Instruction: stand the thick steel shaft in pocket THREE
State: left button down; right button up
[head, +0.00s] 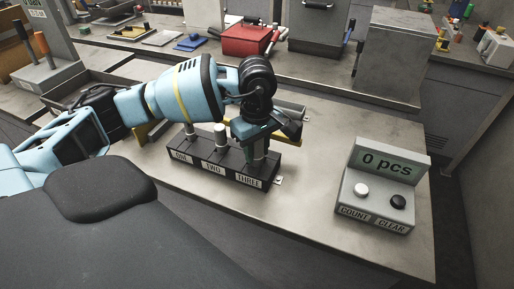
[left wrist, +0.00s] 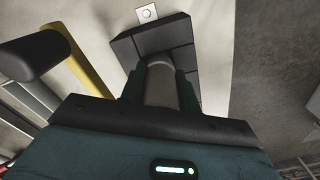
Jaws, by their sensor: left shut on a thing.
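The dark fixture block (head: 210,168) stands on the bench, with pockets labelled ONE, TWO and THREE along its front. My left gripper (head: 260,143) points down over the THREE end and is shut on a grey steel shaft (head: 260,153). In the left wrist view the shaft (left wrist: 161,85) sits between the two dark fingers, with the block (left wrist: 152,40) beyond it. The shaft looks roughly upright at pocket THREE; its lower end is hidden, so I cannot tell how deep it is. My right gripper is not in view.
Lighter shafts stand at pocket ONE (head: 189,130) and pocket TWO (head: 220,138), close beside my left gripper. A counter box (head: 375,185) reading "0 pcs", with a white and a black button, stands to the right. Bare bench lies between it and the block.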

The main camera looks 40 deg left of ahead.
pick_arm(q)
jog(key=shift+r, duration=0.1)
jog(key=c, duration=0.9)
grip_release()
jog(key=shift+c, duration=0.2)
notch_tip(320, 180, up, 7)
jog(key=shift+r, duration=0.4)
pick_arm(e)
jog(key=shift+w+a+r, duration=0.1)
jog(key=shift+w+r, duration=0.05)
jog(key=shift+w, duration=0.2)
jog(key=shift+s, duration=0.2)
